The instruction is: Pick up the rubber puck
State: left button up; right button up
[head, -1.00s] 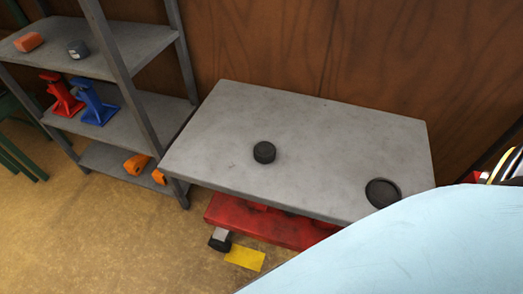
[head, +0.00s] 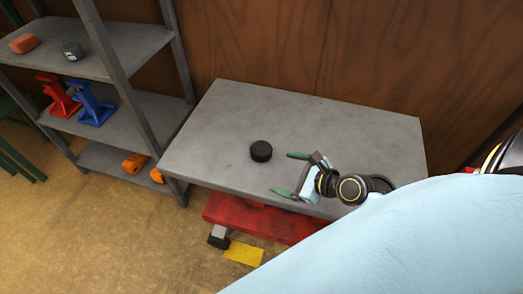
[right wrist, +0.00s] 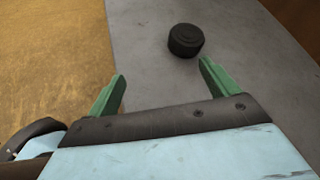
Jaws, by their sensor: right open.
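The rubber puck (head: 261,151) is a short black cylinder lying flat near the middle of the grey table (head: 215,130). It also shows in the right wrist view (right wrist: 186,40), ahead of the fingertips and nearer the right-hand finger. My right gripper (head: 282,172) reaches in from the right, over the table's front part. Its green fingers are open and empty, apart from the puck and pointing towards its side of the table. The right wrist view shows the open fingers (right wrist: 162,70) too. My left gripper is not in view.
A grey metal shelf (head: 125,55) at the left holds orange pieces, a dark block, and red and blue stands. Red equipment (head: 250,217) sits under the table's front edge, beside a yellow patch (head: 243,254) on the floor. A wooden wall (head: 310,45) stands behind.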

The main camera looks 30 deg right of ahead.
aim_at(267, 152)
jog(key=m, duration=0.1)
jog(key=d+m, duration=0.1)
jog(key=w+d+r+m+t, duration=0.1)
jog(key=shift+d+m+h, duration=0.2)
jog(key=shift+m+h, duration=0.1)
jog(key=shift+m, duration=0.1)
jog(key=shift+w+d+r+m, duration=0.1)
jog(key=shift+w+d+m, duration=0.15)
jog(key=shift+m, duration=0.15)
jog(key=shift+t, duration=0.3)
jog(key=b+x, duration=0.1)
jog(key=x, duration=0.6)
jog(key=shift+w+f, duration=0.2)
jog(key=shift+w+f+b, duration=0.25)
jog(key=shift+w+b, duration=0.2)
jog(key=b+x, duration=0.1)
jog(key=x, duration=0.3)
jog(key=shift+w+d+f+b, duration=0.1)
jog(key=shift+w+f+b, duration=0.05)
jog(key=shift+f+b, duration=0.2)
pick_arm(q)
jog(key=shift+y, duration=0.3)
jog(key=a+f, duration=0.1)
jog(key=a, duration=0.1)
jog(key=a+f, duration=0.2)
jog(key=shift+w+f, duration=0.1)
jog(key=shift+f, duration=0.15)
pick_arm(e)
jog(key=c, duration=1.2)
